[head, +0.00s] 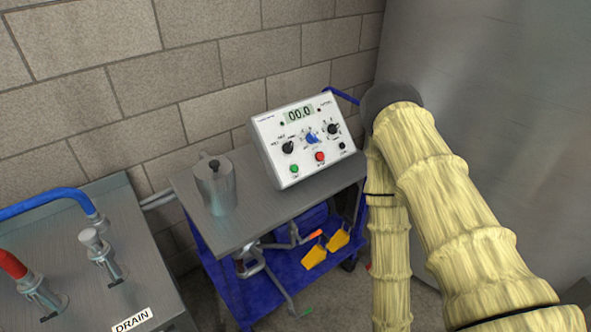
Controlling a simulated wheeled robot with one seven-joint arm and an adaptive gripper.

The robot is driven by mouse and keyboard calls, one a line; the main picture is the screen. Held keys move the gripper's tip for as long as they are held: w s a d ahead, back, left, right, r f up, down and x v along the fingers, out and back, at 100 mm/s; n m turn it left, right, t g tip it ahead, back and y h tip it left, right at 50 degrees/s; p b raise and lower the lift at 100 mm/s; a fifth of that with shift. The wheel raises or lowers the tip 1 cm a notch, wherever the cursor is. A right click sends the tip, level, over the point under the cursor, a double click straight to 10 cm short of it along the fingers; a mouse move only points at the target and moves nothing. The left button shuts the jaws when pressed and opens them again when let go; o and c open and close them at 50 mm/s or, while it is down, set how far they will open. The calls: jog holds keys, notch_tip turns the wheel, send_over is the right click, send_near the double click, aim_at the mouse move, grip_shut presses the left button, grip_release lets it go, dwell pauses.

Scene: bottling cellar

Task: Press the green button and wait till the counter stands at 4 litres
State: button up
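The white control box (311,138) stands on the steel top of a blue cart, tilted in the picture. Its counter display (299,114) reads 00.0. The green button (294,169) is at the box's lower left, with nothing touching it. A red button (320,156) sits to its right, and a small black knob (342,146) is further right. Black and blue dials are above the buttons. My arm, in a pale yellow sleeve, bends at the right of the cart and runs down out of the picture. My gripper is not in view.
A steel jug (215,185) stands on the cart top (257,208), left of the box. Metal fittings and yellow-orange pieces (314,257) show low on the cart (272,292). A steel counter (112,215) with taps is at left. A block wall is behind.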

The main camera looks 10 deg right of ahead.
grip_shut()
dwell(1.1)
